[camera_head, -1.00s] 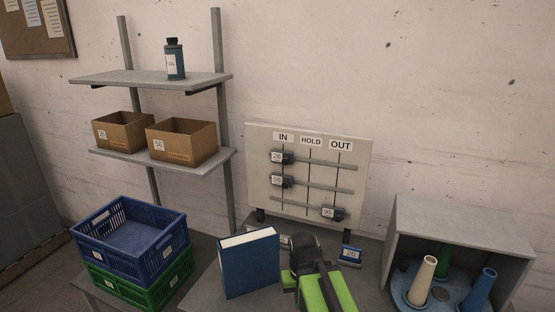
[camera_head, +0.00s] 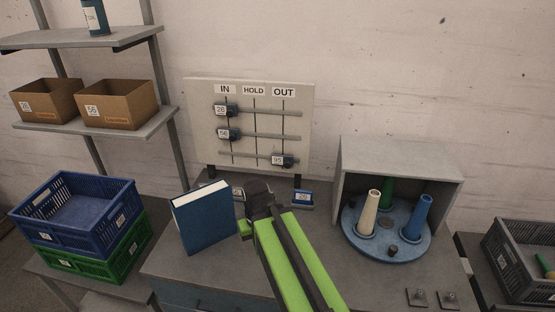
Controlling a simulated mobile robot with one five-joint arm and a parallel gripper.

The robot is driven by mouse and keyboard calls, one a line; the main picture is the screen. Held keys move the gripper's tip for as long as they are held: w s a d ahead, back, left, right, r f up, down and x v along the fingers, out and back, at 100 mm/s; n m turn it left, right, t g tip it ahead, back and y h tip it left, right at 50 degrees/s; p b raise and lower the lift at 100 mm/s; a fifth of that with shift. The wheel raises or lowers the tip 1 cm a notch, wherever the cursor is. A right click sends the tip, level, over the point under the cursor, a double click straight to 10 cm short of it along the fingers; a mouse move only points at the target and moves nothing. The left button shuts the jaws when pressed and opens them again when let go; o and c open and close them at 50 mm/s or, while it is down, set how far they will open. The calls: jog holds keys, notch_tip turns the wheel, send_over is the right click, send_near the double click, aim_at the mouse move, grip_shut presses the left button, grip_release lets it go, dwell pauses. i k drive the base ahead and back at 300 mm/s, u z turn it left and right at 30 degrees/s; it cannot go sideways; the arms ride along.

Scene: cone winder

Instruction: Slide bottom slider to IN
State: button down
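The white slider board (camera_head: 201,125) stands upright at the back of the table, with columns marked IN, HOLD and OUT. The bottom slider (camera_head: 283,161), a dark block with a white label, sits under OUT on the lowest rail. The top slider (camera_head: 226,109) and the middle slider (camera_head: 230,134) both sit under IN. My gripper (camera_head: 257,188) is in front of and below the board, apart from the sliders. My own green arm comes up from the lower right. The fingers are dark and small, so I cannot tell their opening.
A blue binder (camera_head: 206,218) stands left of my gripper. A small blue-labelled block (camera_head: 303,197) lies at its right. A grey cabinet (camera_head: 400,156) holds a blue turntable (camera_head: 352,238) with cones. Stacked crates (camera_head: 84,240) stand at the left. Open air lies before the board.

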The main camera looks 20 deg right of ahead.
aim_at(286, 161)
jog(key=z, duration=0.7)
jog(key=k, duration=1.3)
jog(key=u, duration=1)
jog(key=i, duration=1)
